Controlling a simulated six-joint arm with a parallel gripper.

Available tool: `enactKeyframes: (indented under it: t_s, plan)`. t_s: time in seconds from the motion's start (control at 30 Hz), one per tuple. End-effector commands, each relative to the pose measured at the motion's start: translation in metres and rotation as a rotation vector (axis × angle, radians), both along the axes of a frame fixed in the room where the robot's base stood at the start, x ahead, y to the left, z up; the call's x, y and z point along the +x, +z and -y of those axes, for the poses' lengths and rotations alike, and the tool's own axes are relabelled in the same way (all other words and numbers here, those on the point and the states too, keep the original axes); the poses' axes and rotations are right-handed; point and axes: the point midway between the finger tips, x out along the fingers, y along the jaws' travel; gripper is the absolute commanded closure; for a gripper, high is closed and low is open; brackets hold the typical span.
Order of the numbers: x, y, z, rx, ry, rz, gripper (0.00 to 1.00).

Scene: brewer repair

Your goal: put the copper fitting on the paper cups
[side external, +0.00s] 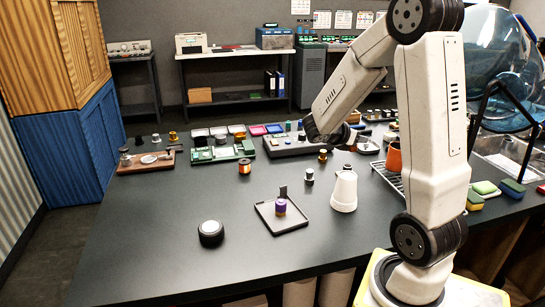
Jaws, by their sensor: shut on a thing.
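A small copper-coloured piece (244,167), probably the copper fitting, stands on the table left of the middle. A similar brassy piece (323,156) shows just below my wrist. My arm's end hangs behind and a little left of the paper cups.
A shallow tray (265,218) holds a purple piece (281,206). A black round puck (211,233) lies to its left, and a silver piece (309,177) stands left of the cups. A copper-coloured cup (394,157) is at the right. The front left table is clear.

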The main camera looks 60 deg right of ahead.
Motion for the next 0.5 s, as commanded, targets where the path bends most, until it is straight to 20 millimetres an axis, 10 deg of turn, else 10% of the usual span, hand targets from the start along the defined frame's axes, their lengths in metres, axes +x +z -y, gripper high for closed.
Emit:
enactKeyframes:
  t_s: [0.5]
  plan:
    - [0.000,-0.033,0.000,0.002,0.001,-0.004,1.00]
